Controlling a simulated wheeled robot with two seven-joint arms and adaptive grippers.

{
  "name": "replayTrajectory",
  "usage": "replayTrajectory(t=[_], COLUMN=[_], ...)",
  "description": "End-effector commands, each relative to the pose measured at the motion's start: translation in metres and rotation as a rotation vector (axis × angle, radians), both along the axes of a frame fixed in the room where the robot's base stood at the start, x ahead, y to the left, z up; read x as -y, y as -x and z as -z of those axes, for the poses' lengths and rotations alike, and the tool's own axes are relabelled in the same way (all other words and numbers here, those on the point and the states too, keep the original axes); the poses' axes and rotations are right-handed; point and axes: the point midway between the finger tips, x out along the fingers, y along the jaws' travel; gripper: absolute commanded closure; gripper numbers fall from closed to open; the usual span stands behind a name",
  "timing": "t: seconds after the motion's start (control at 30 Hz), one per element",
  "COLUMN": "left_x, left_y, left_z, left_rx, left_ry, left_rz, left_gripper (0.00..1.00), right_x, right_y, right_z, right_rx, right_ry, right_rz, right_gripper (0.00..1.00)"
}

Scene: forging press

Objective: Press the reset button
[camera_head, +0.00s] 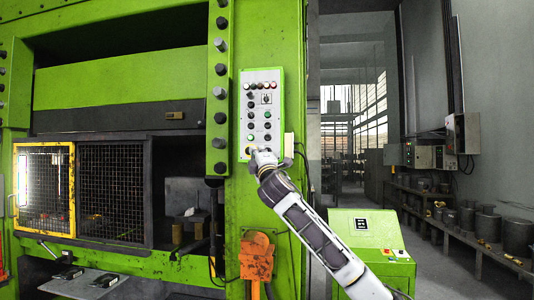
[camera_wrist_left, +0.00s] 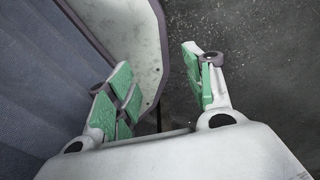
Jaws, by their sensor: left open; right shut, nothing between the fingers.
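The control panel (camera_head: 261,105) is a pale plate on the green press column, with several small buttons and lamps in rows. My right arm reaches up to it from the lower right. My right gripper (camera_head: 254,151) is shut and empty, its tip at the lower part of the panel. It covers part of the bottom row, and I cannot tell which button is the reset button or whether the tip touches one. My left gripper (camera_wrist_left: 160,92) shows in the left wrist view, open and empty above a dark floor.
The green press (camera_head: 115,85) fills the left, with a yellow-framed mesh guard (camera_head: 44,190). An orange pedal-like bracket (camera_head: 257,256) is below the panel. A green console (camera_head: 372,243) stands to the right. A shelf with pots (camera_head: 466,218) runs along the right wall.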

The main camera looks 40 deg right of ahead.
Motion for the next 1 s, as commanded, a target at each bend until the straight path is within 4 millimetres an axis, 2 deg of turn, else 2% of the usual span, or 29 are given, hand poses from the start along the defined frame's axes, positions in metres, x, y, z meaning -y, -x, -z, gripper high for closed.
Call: replayTrajectory(t=[0.3, 0.57, 1.0], left_x=[-0.007, -0.008, -0.004], left_y=[0.012, 0.011, 0.005], left_z=[0.001, 0.0, -0.007], left_rx=[-0.016, -0.015, -0.006], left_ry=[-0.009, -0.008, -0.004], left_rz=[0.001, 0.001, 0.001], left_gripper=[0.48, 0.48, 0.48], right_x=[0.0, 0.004, 0.029], right_y=[0.0, -0.003, -0.022], right_z=[0.0, 0.0, -0.001], right_rx=[0.0, -0.001, 0.0], right_ry=[0.0, -0.001, -0.001], right_rz=[0.0, 0.001, 0.002], right_gripper=[1.0, 1.0, 1.0])
